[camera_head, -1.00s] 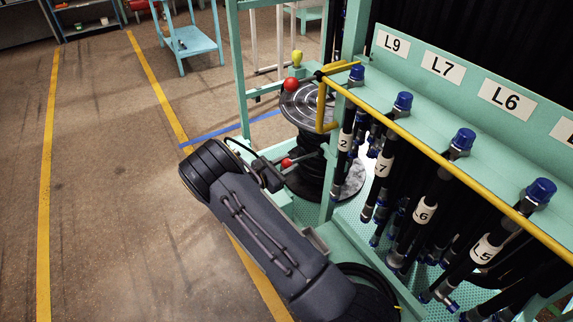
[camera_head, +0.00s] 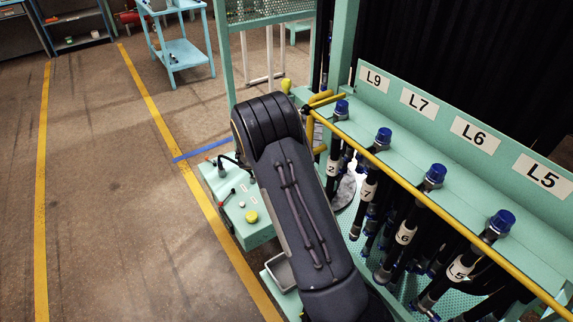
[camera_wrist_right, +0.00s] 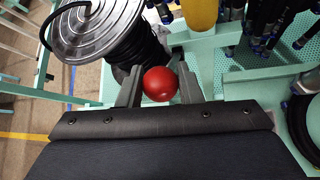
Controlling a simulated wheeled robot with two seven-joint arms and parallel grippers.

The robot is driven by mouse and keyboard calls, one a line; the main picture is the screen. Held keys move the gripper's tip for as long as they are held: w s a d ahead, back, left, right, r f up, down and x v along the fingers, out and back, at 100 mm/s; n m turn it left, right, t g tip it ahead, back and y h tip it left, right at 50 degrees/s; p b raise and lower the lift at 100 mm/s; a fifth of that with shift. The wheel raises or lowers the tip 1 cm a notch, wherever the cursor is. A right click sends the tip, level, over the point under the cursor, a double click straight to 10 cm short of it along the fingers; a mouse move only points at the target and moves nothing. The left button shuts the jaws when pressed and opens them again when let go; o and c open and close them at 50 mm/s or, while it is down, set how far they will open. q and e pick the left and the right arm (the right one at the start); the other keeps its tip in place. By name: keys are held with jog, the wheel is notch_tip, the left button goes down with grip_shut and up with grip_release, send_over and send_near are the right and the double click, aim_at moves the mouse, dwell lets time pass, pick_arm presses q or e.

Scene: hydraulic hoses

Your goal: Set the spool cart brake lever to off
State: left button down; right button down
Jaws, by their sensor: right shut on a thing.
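In the right wrist view, a red ball knob (camera_wrist_right: 160,84), apparently the brake lever's knob, sits between the two fingers of my right gripper (camera_wrist_right: 157,76). The gripper is shut on it. The lever's shaft is hidden below the knob, so its setting cannot be told. The spool (camera_wrist_right: 100,28), a round ribbed metal disc with black hose wound beneath, stands just beyond the knob to the upper left. In the head view my right arm hides the gripper, the knob and most of the spool. My left gripper is in neither view.
A yellow rail (camera_head: 420,184) runs along the hose rack, with blue-capped hoses hanging below labels L9 to L5. A green control box (camera_head: 240,205) with small levers and a yellow button stands left of my arm. The floor further left is open.

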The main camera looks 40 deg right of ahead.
jog(key=shift+s+d+r, duration=0.1)
jog(key=shift+d+r, duration=0.6)
jog(key=shift+d, duration=0.25)
jog(key=c, duration=1.1)
grip_release()
jog(key=shift+o, duration=0.2)
jog(key=shift+f, duration=0.1)
jog(key=shift+a, duration=0.25)
jog(key=b+v, duration=0.1)
jog(key=v, duration=0.6)
jog(key=shift+r, duration=0.2)
